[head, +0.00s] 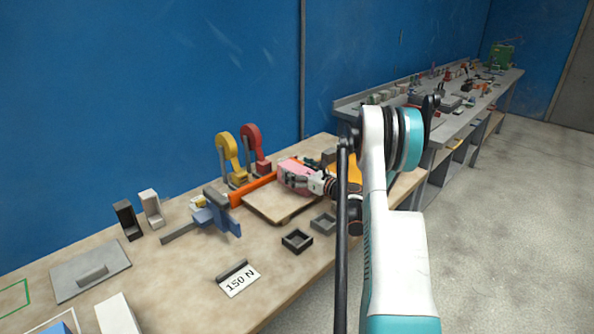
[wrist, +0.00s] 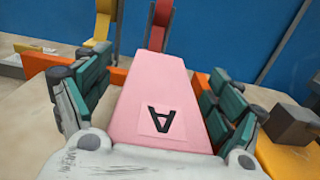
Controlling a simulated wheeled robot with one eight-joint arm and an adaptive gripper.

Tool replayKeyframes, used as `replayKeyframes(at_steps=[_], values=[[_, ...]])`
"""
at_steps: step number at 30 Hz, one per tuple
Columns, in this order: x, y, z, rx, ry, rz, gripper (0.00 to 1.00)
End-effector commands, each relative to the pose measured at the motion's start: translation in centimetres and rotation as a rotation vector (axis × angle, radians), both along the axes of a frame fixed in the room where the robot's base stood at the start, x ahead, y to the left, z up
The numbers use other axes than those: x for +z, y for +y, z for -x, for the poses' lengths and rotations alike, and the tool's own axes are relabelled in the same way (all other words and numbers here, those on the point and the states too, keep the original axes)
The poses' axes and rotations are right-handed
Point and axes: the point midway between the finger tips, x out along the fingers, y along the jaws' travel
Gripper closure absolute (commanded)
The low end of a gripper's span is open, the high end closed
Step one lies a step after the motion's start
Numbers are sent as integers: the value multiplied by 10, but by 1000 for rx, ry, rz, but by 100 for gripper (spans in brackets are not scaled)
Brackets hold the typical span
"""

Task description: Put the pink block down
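The pink block (wrist: 158,95) has a letter A on its face and lies between the two fingers of my gripper (wrist: 155,95). In the wrist view a gap shows between the left finger and the block. The right finger is very close to the block's side; I cannot tell whether it touches. My gripper looks open around the block. In the head view the pink block (head: 294,176) is at the far part of the tan board (head: 265,204), with my gripper at its right end. Its underside is hidden.
Yellow (head: 228,155) and red (head: 253,148) hooked pieces stand behind the board. An orange bar (head: 250,188) and a blue clamp (head: 217,214) lie to its left. Dark square frames (head: 297,240) and a "150 N" card (head: 240,281) are in front.

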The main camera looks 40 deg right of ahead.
Motion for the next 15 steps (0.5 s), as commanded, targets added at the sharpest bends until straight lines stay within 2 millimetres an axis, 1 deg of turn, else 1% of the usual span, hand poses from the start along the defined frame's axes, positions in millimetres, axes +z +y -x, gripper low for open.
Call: replayKeyframes(at_steps=[9,11,15], values=[[3,0,1,0,0,0,13],[3,-1,7,-1,0,0,13],[5,-3,29,-3,0,0,13]])
